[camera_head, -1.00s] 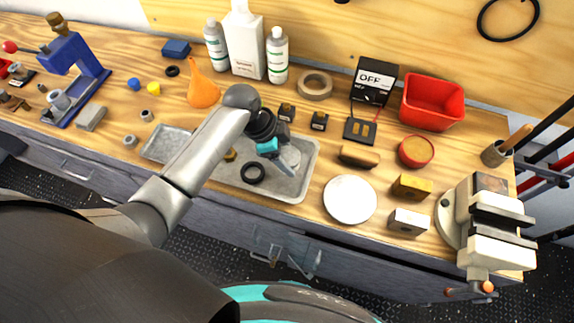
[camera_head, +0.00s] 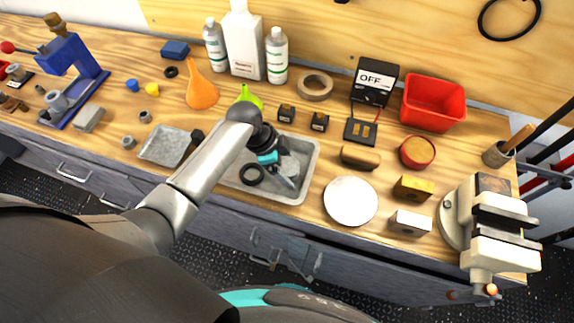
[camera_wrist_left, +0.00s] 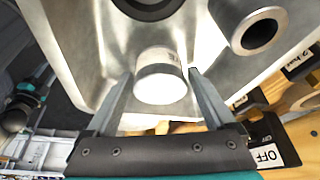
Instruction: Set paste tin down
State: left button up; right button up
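The paste tin (camera_wrist_left: 160,78) is a short pale cylinder with a printed label, seen between the fingertips in the left wrist view. In the head view it is a small grey-white disc (camera_head: 290,167) over the metal tray (camera_head: 312,165). My left gripper (camera_head: 286,180) reaches into the tray area from the left. Its two fingers (camera_wrist_left: 162,75) sit close against both sides of the tin and look shut on it. I cannot tell whether the tin's base touches the tray floor. My right gripper is not in view.
A black ring (camera_head: 251,175) lies in the tray, and a metal collar (camera_wrist_left: 258,32) shows near the tin. A white plate (camera_head: 350,201) stands right of the tray.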

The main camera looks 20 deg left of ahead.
pick_arm(q)
jog(key=shift+o, duration=0.6)
jog(key=shift+r, duration=0.25)
jog(key=p+v, duration=0.2)
jog(key=v, duration=1)
jog(key=shift+s, duration=0.1)
